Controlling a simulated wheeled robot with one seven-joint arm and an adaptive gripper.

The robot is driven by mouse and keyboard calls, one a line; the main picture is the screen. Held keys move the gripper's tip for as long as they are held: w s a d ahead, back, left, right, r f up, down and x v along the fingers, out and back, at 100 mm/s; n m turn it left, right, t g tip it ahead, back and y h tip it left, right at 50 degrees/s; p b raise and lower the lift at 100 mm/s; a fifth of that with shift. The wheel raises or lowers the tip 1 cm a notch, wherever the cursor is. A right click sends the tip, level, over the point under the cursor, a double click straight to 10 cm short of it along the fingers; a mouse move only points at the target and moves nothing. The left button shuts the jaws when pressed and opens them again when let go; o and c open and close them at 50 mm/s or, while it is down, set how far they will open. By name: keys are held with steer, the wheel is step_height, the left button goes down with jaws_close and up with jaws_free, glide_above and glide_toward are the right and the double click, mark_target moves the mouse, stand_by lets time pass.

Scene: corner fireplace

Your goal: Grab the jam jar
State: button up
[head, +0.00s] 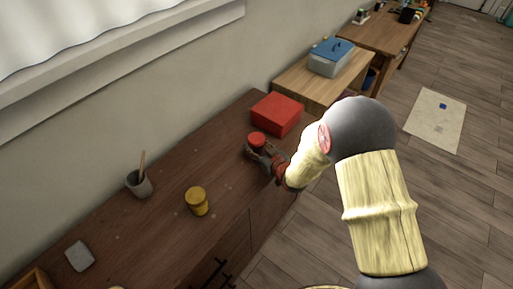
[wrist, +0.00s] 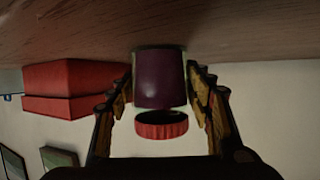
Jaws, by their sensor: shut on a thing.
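The jam jar has a red lid (head: 257,138) and stands near the far end of the brown cabinet top. In the wrist view, which is upside down, the dark purple jam jar (wrist: 158,80) is between my fingers with its lid towards the bottom of the picture. My gripper (head: 256,151) is shut on the jar, with one finger on each side, and it also shows in the wrist view (wrist: 162,72). The jar looks upright. Its base is at the wood surface, and I cannot tell whether it touches. In the head view my fingers hide most of its body.
A red box (head: 277,114) stands just behind the jar. A yellow jar (head: 197,201) and a grey cup (head: 139,184) with a stick stand nearer on the brown cabinet (head: 165,225). A lighter table beyond holds a grey box with a blue lid (head: 331,58). The wall runs along the left.

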steer(key=c, duration=0.7)
steer(key=shift+c, duration=0.3)
steer(key=shift+r, duration=0.2)
